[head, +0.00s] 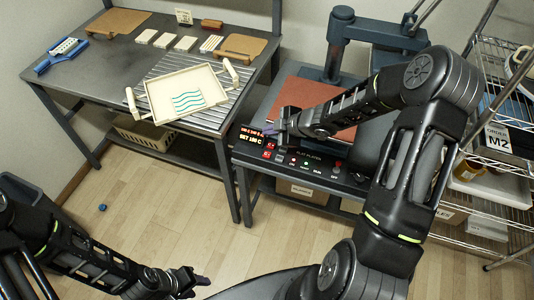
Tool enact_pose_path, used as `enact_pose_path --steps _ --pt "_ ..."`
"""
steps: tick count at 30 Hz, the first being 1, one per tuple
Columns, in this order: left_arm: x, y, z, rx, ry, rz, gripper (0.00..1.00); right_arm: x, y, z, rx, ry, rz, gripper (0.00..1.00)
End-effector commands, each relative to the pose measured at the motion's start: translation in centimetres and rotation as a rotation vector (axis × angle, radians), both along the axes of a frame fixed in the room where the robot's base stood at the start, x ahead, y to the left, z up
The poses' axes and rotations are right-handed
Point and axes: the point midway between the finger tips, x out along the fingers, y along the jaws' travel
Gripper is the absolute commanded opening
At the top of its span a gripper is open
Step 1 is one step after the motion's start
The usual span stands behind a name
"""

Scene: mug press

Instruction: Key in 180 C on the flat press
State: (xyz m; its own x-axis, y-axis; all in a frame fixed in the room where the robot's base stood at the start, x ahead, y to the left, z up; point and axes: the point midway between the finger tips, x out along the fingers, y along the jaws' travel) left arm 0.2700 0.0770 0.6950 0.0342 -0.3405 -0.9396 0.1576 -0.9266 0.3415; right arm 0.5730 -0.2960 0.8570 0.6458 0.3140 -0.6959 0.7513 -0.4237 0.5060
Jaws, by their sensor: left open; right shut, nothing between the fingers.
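The flat press (345,62) is dark blue-grey with a reddish-brown platen (300,97). Its black control panel (318,168) runs along the front, with small buttons and lights. The lit display (251,139) at the panel's left end has a red upper line too small to read and an amber line that looks like "SET 180 C", though the digits are small. My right gripper (284,129) is shut and empty over the panel's left part, just right of the display; I cannot tell whether it touches a button. My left gripper (195,281) is open and empty, low over the floor.
A grey table (105,60) at left holds a cream tray (150,100) with wavy teal lines, brown boards (118,21), white blocks (185,43) and a blue tool (60,56). A small blue object (102,208) lies on the floor.

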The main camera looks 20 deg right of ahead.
Motion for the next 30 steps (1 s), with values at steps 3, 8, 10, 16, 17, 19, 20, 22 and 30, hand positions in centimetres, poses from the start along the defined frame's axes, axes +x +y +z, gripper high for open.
enact_pose_path --steps 3,8,10,16,17,19,20,22,30 --pt "0.0 0.0 0.0 0.0 0.0 0.0 0.42 0.0 0.0 0.0 -0.001 0.0 0.0 0.0" --pt "0.0 0.0 -0.1 0.0 -0.001 -0.001 0.42 0.0 0.0 -0.1 -0.001 0.0 0.0 0.0" --pt "0.0 0.0 -0.3 -0.001 -0.001 -0.001 0.42 0.0 0.0 -0.3 -0.001 0.0 0.0 0.0" --pt "0.2 -0.1 -1.9 -0.004 -0.007 -0.002 0.42 0.0 -0.1 -2.0 -0.002 0.001 0.0 0.0" --pt "0.3 -0.1 -2.2 -0.005 -0.008 -0.003 0.42 0.0 0.0 -2.4 -0.002 0.001 0.0 0.0" --pt "0.4 -0.1 -3.0 -0.007 -0.011 -0.004 0.42 0.0 -0.1 -3.3 -0.002 0.001 0.0 0.0" --pt "0.4 -0.2 -3.4 -0.008 -0.013 -0.004 0.42 0.0 -0.1 -3.7 -0.002 0.001 -0.002 0.0" --pt "0.5 -0.2 -4.3 -0.011 -0.017 -0.005 0.42 0.0 -0.1 -4.7 -0.002 0.001 -0.002 0.0" --pt "0.8 -0.4 -7.1 -0.017 -0.025 -0.007 0.42 0.0 0.0 -7.8 -0.003 0.0 0.0 0.0"
